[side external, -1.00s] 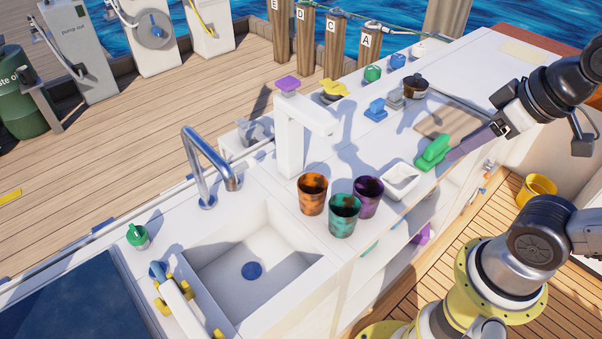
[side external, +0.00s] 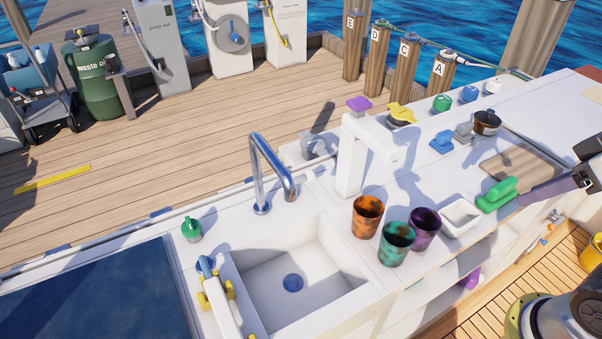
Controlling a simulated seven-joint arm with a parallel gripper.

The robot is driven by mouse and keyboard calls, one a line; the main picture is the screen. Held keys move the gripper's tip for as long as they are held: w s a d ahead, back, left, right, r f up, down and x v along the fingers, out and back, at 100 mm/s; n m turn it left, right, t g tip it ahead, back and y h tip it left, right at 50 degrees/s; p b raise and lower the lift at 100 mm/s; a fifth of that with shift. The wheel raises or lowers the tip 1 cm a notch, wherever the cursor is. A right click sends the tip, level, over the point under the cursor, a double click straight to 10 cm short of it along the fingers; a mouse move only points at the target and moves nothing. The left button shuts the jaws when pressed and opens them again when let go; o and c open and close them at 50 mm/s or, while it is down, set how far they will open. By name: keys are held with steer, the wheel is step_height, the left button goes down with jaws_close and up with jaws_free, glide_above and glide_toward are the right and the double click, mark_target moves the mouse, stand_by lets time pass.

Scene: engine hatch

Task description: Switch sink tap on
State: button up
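The chrome sink tap (side external: 274,168) rises behind the white sink basin (side external: 335,262), its spout curving over toward the basin. No water shows at the spout. A blue drain (side external: 293,283) is on the basin floor. A white angular post with an arm and a purple cap (side external: 359,103) stands right of the tap; I cannot tell its function. My gripper (side external: 584,178) shows only partly at the right edge, well away from the tap. Its fingers are not clear. A purple strip lies between it and a green block (side external: 497,195); I cannot tell whether they touch.
Orange (side external: 368,216), teal (side external: 397,243) and purple (side external: 425,229) cups stand right of the basin, near a white dish (side external: 461,218). A white bar with yellow fittings (side external: 217,296) lies along its left side. A green bottle (side external: 191,229) stands behind that bar.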

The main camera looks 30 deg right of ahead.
steer(key=w+r, duration=0.1)
steer(key=w+r+t, duration=0.1)
steer(key=r, duration=0.1)
steer(key=shift+d+r+m, duration=0.1)
steer(key=shift+m, duration=0.2)
jaws_close()
steer(key=w+a+r, duration=0.2)
steer(key=w+r, duration=0.3)
steer(key=w, duration=0.8)
steer(key=w+a+r, duration=0.2)
steer(key=w+r, duration=0.2)
steer(key=w, duration=0.9)
steer(key=w+a+f, duration=0.3)
steer(key=w+f, duration=0.2)
steer(key=w, duration=0.2)
steer(key=w+a+f, duration=0.4)
steer(key=w+f, duration=0.1)
steer(key=w, duration=0.2)
steer(key=w+a+f+g, duration=0.1)
steer(key=a+f, duration=0.1)
steer(key=f, duration=0.5)
steer(key=w+a+f+g, duration=0.1)
steer(key=w+a+f, duration=0.1)
steer(key=f, duration=0.5)
steer(key=shift+a+f+n+g, duration=0.3)
steer(key=shift+a+f+n, duration=0.1)
steer(key=shift+a, duration=0.25)
